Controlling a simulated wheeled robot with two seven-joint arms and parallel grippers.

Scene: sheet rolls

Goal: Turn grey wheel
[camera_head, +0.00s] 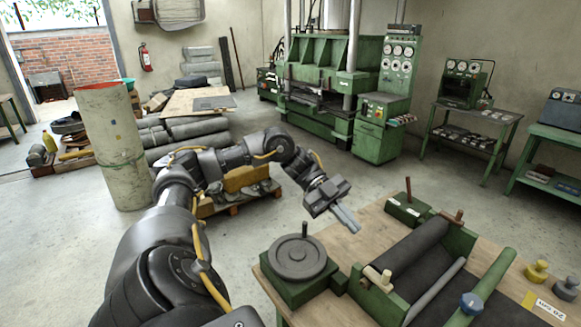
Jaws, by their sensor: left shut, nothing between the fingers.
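The grey wheel (297,257) lies flat on top of a green box (292,287) at the left corner of the wooden workbench. A short upright handle stands on the wheel near its far rim. My left gripper (354,227) is shut and empty. It is in the air beyond the wheel and to its right, apart from it, with its fingers pointing down to the right. My right gripper is not in view.
A small green box with a lever (408,204) stands behind. Open floor (225,230) lies left of the bench.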

